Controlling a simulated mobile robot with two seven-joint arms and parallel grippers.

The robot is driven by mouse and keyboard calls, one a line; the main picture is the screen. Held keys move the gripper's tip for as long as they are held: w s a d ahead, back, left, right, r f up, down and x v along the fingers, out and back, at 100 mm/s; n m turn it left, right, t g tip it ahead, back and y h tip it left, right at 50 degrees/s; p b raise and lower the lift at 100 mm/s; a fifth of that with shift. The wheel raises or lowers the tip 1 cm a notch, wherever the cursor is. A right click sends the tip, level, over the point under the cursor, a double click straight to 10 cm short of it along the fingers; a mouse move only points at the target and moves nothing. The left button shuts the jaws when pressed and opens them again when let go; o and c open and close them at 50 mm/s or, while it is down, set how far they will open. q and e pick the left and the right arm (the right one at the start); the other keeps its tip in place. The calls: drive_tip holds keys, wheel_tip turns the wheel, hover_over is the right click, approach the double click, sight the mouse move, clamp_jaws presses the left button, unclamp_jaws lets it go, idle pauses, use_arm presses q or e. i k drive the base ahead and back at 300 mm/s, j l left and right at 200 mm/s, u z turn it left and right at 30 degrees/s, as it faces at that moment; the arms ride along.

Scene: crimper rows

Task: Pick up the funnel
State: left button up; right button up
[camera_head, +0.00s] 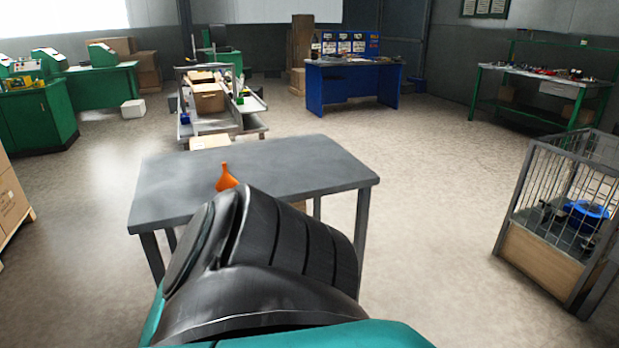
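An orange funnel (226,178) stands on a grey table (310,164) in front of me, near the middle of the tabletop. Its narrow end points up. A large black and teal part of my own body fills the bottom centre and covers the near part of the table. It comes close to the funnel in the picture, but I cannot tell the gap between them. Neither of my grippers shows in this view.
A wire-sided crate (557,211) stands at the right. Behind the table is a shelf cart (213,101), with a blue workbench (353,82) farther back. Open floor lies right of the table.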

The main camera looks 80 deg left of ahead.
sight(226, 181)
drive_tip(key=u, duration=3.15)
drive_tip(key=i+z, duration=0.2)
drive_tip(key=z, duration=0.2)
drive_tip(key=i+j+z, duration=0.15)
drive_tip(key=z, duration=0.25)
drive_tip(key=i+j+z, duration=0.15)
drive_tip(key=z, duration=0.2)
